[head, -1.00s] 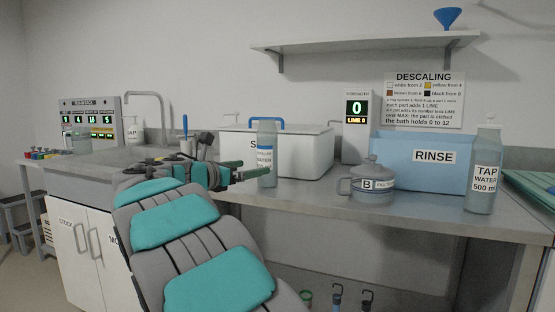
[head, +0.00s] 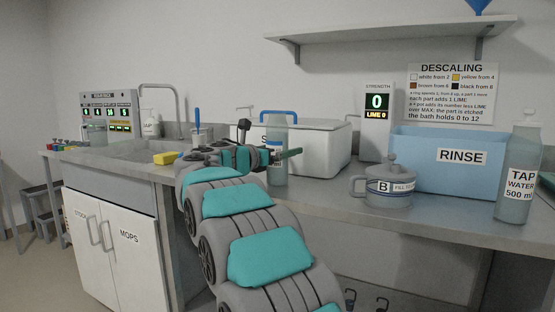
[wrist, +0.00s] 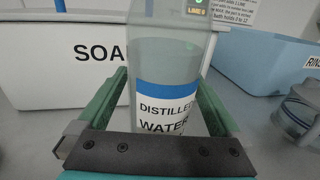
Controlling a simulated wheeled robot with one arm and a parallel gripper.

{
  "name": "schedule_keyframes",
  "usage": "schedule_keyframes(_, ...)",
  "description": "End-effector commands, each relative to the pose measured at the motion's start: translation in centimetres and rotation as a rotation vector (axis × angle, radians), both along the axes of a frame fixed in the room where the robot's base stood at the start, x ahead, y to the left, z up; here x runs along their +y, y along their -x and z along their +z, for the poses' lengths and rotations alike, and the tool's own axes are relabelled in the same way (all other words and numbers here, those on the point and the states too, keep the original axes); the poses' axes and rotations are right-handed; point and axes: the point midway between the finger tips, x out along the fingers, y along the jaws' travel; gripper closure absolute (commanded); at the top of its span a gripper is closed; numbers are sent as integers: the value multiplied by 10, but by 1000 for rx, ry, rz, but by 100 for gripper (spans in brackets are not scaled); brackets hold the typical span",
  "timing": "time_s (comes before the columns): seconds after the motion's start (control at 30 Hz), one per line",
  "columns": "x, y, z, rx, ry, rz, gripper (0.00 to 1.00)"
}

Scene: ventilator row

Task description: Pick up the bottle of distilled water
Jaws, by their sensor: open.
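The bottle of distilled water (wrist: 165,75) stands upright in the wrist view, clear with a blue and white label. It also shows in the head view (head: 277,168), on the steel counter in front of the white box. My gripper (wrist: 160,105) is open, with one green finger on each side of the bottle. I cannot tell whether either finger touches it. In the head view my gripper (head: 284,154) reaches the bottle from the left and hides part of its label.
The white box (head: 325,150), lettered SOA in the wrist view, stands behind the bottle. To the right are a lidded pot B (head: 390,188), a blue RINSE bin (head: 425,165) and a tap water bottle (head: 518,175). A yellow sponge (head: 165,158) lies left by the sink.

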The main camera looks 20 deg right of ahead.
Motion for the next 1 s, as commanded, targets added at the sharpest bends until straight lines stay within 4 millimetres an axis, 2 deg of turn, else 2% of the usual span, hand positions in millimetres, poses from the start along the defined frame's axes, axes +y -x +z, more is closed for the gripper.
schedule_keyframes(0.13,-9,-4,0,0,1,1,0)
schedule_keyframes(0.37,-10,-4,1,-1,0,0,1)
schedule_keyframes(1.0,-9,-4,1,-1,0,0,73)
